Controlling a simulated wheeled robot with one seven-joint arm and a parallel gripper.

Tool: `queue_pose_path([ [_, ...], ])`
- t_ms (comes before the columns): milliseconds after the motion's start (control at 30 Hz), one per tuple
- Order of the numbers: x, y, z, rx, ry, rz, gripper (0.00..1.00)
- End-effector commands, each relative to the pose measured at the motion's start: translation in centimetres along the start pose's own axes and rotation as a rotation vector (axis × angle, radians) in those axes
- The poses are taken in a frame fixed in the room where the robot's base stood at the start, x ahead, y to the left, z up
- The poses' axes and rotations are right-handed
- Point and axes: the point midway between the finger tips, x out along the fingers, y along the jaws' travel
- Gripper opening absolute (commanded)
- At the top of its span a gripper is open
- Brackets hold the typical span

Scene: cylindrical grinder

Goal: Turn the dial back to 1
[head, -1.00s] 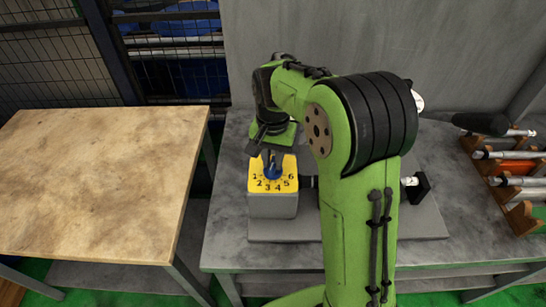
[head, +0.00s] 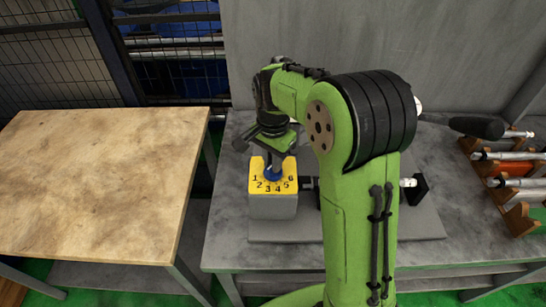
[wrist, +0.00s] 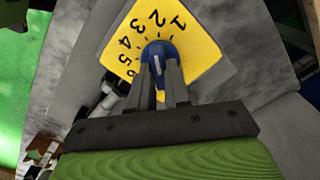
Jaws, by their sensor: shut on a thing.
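The blue dial (head: 273,175) sits on the yellow face (head: 260,191) of a grey box, ringed by the numbers 1 to 6. My gripper (head: 272,165) reaches down onto the dial from above and is shut on it. In the wrist view, the two fingers of my gripper (wrist: 160,63) clasp the blue dial (wrist: 157,47) from either side. The numbers 1 to 5 show around its far side there. The fingers hide part of the dial, and I cannot tell which number it points to.
The box stands on a grey metal table (head: 228,235). A rack (head: 513,205) with several rods is at the right. A wooden-topped table (head: 95,185) at the left is bare. A grey wall panel (head: 300,35) rises behind.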

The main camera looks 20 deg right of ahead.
Motion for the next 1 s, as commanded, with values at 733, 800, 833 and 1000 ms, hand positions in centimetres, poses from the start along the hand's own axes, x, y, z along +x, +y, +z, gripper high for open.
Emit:
queue_pose_path([
  [733, -0.1, -0.05, -0.04, 0.587, 0.001, -0.003, 0.0],
  [800, -0.1, -0.05, -0.05, 0.614, 0.001, -0.003, 0.0],
  [833, -0.1, -0.05, -0.05, 0.624, 0.001, -0.003, 0.0],
  [1000, -0.1, -0.06, -0.06, 0.66, 0.001, -0.004, 0.0],
])
